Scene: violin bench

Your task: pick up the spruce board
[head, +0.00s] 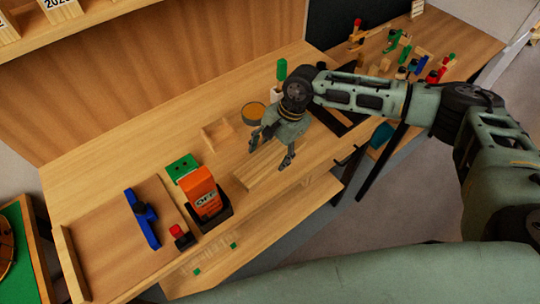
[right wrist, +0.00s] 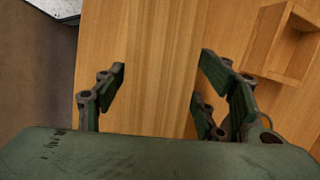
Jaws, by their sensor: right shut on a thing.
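The spruce board (head: 262,172) is a pale wooden piece on the bench, below and left of my right gripper in the head view. My right gripper (head: 270,155) points down over it, with one finger on each side. In the right wrist view the board's pale wood (right wrist: 160,85) fills the space between the fingers of my right gripper (right wrist: 161,68), which is shut on it. The wood tones are alike, so the board's exact edges and whether it is clear of the bench are hard to tell. My left gripper is not in view.
An open wooden tray (head: 217,133) and a round tin (head: 253,112) lie behind the board. Small coloured items crowd the back right.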

